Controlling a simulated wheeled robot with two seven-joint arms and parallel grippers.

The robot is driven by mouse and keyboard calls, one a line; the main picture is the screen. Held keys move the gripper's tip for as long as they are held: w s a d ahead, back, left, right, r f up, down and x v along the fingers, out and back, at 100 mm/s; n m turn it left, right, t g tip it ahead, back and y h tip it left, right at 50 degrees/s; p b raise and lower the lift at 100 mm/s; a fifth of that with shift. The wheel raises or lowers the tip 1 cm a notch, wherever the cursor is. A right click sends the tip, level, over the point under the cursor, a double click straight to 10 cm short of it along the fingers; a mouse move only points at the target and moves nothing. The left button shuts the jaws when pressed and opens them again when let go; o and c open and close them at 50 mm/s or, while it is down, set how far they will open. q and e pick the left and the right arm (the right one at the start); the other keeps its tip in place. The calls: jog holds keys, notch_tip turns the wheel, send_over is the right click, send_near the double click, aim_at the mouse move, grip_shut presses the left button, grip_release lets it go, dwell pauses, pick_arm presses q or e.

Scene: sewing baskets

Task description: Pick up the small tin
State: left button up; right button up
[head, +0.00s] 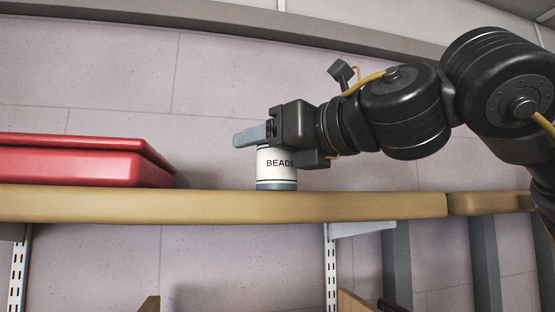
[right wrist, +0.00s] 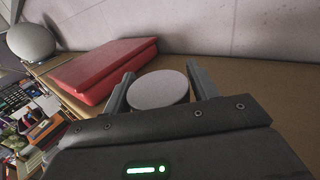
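The small tin (head: 275,166) is white with a grey-blue base band and the label "BEADS". It stands upright on the wooden shelf (head: 230,206) near the front edge. In the right wrist view its round grey lid (right wrist: 158,90) lies between the two fingers. My right gripper (head: 252,136) is at the top of the tin, reaching in from the right. In the right wrist view the right gripper (right wrist: 158,82) is open, with its fingers on either side of the tin. Whether they touch it I cannot tell. My left gripper is in neither view.
A red box (head: 85,162) with a lid sits on the shelf left of the tin. A wall (head: 215,80) rises behind. The right wrist view shows a rounded grey object (right wrist: 30,42) at the upper left and clutter lower down at the left. The shelf right of the tin is clear.

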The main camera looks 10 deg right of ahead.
jog(key=shift+a, duration=0.1)
jog(key=c, duration=0.7)
jog(key=shift+r, duration=0.55)
jog(key=s+a+r, duration=0.1)
jog(key=s+r, duration=0.3)
jog(key=s+a+r+b, duration=0.1)
jog(key=s+r, duration=0.3)
jog(key=s, duration=0.1)
jog(key=s+a+r+b, duration=0.1)
jog(key=s+r, duration=0.3)
jog(key=shift+s, duration=0.4)
